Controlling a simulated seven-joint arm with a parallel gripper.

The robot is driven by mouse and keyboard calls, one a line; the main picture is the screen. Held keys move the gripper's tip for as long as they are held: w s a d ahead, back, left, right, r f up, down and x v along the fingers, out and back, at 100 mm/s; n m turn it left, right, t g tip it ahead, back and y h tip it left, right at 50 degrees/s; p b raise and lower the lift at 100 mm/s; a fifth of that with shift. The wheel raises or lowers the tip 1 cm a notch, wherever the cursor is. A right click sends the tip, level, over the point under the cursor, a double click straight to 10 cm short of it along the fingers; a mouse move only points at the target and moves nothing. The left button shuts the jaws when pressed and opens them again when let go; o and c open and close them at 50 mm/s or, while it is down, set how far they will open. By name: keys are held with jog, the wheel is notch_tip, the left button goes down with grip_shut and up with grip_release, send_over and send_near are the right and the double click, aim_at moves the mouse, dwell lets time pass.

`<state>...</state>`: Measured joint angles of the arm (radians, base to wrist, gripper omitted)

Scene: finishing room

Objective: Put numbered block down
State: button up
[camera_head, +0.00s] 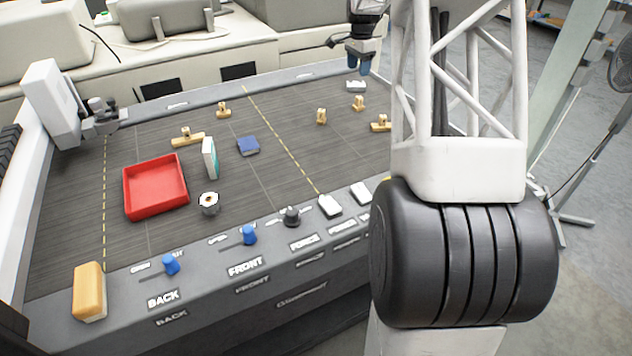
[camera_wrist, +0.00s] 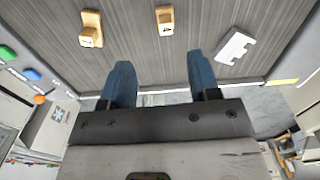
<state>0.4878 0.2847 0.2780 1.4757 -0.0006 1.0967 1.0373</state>
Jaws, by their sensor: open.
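My gripper (camera_head: 361,64) is over the far right part of the work table in the head view. In the wrist view its two blue fingers (camera_wrist: 161,85) stand wide apart with nothing between them. Two wooden blocks (camera_wrist: 90,30) (camera_wrist: 165,20) lie on the surface beyond the fingers. They bear small dark marks that I cannot read. A white notched piece (camera_wrist: 236,46) lies to their right; a white piece (camera_head: 355,86) also shows near the gripper in the head view. Similar wooden pieces (camera_head: 321,116) (camera_head: 358,103) (camera_head: 380,123) stand nearby. I cannot tell which one is the numbered block.
A red tray (camera_head: 155,208) lies at the left, near an upright white-and-teal box (camera_head: 209,158), a blue block (camera_head: 248,146) and a white cylinder (camera_head: 209,204). More wooden pieces (camera_head: 188,140) (camera_head: 223,110) stand behind. Blue knobs (camera_head: 249,235) line the front panel beside a yellow block (camera_head: 89,292).

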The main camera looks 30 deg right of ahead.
jog(key=s+a+r+n+t, duration=0.1)
jog(key=s+a+r+n, duration=0.35)
jog(key=s+a, duration=0.7)
jog(key=s+a+r+n, duration=0.5)
jog(key=s+a, duration=0.4)
jog(key=a, duration=0.6)
jog(key=s+a+f+n, duration=0.1)
jog(key=s+a+n, duration=0.1)
jog(key=s+a, duration=0.3)
jog(key=s+a+f+n+t, duration=0.1)
jog(key=s+a, duration=0.4)
jog(key=s, duration=0.9)
jog(key=s+a+f+n, duration=0.3)
jog(key=s+a+n, duration=0.1)
jog(key=s, duration=0.6)
jog(key=shift+a+n+t, duration=0.3)
jog(key=shift+a+n, duration=0.05)
jog(key=shift+a, duration=0.2)
jog(key=shift+s, duration=0.1)
jog(key=shift+o, duration=0.5)
jog(key=shift+r, duration=0.1)
